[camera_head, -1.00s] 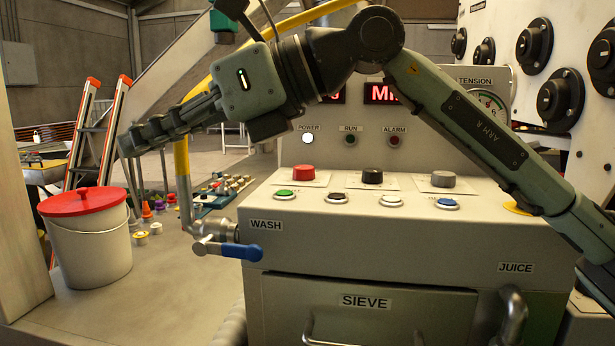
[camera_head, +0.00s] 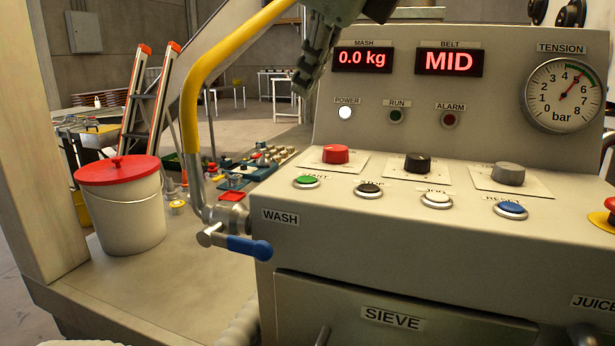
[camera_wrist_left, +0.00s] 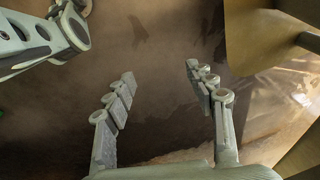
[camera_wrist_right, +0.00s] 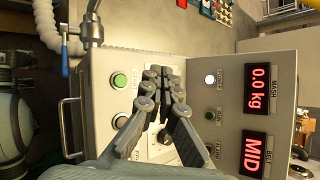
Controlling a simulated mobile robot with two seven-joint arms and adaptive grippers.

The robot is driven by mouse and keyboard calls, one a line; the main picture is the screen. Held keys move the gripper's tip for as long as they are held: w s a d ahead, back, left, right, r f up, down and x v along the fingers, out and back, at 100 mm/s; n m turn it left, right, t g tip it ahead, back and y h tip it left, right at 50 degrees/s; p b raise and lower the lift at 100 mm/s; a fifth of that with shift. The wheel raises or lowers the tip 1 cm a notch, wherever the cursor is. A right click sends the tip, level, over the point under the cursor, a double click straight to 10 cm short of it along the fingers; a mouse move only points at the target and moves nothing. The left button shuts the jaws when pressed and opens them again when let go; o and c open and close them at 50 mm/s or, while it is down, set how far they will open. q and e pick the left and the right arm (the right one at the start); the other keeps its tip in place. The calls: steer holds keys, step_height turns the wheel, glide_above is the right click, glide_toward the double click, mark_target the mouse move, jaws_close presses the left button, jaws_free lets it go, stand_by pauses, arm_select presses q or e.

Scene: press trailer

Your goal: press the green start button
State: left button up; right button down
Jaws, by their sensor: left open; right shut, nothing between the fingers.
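The green start button (camera_head: 307,181) is a round push button in a pale ring at the left end of the front button row on the press panel. It also shows in the right wrist view (camera_wrist_right: 120,81). My right gripper (camera_head: 301,90) hangs from the top of the head view, fingers pointing down, above the button in the picture and apart from it. In the right wrist view its fingers (camera_wrist_right: 165,72) are shut together and empty, with the button to their left. My left gripper (camera_wrist_left: 160,70) is open and empty, away from the panel.
Black (camera_head: 369,189), white (camera_head: 437,200) and blue (camera_head: 510,210) buttons continue the row. A red knob (camera_head: 336,154) stands behind the green button. A yellow pipe (camera_head: 192,110) and blue-handled valve (camera_head: 248,247) are at the panel's left. A red-lidded bucket (camera_head: 122,215) stands farther left.

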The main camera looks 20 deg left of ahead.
mark_target(309, 181)
step_height(309, 181, down, 5)
steer(key=shift+r+b, duration=0.15)
steer(key=shift+b, duration=0.7)
step_height(309, 181, down, 4)
steer(key=b, duration=0.3)
steer(key=shift+r, duration=0.1)
arm_select(q)
steer(key=w+r+t, duration=0.1)
steer(key=w+r, duration=0.3)
steer(key=r, duration=0.9)
steer(key=shift+d, duration=0.3)
arm_select(e)
steer(key=shift+f, duration=0.2)
arm_select(q)
steer(key=shift+w+f+b, duration=0.1)
steer(key=shift+f+b, duration=0.5)
steer(key=shift+b, duration=0.2)
arm_select(e)
steer(key=shift+f, duration=0.35)
arm_select(q)
steer(key=shift+f+b, duration=0.55)
steer(key=shift+b, duration=0.05)
arm_select(e)
steer(key=shift+f, duration=0.45)
arm_select(q)
steer(key=shift+r+p, duration=0.35)
steer(key=shift+p, duration=0.05)
arm_select(e)
steer(key=shift+r, duration=0.8)
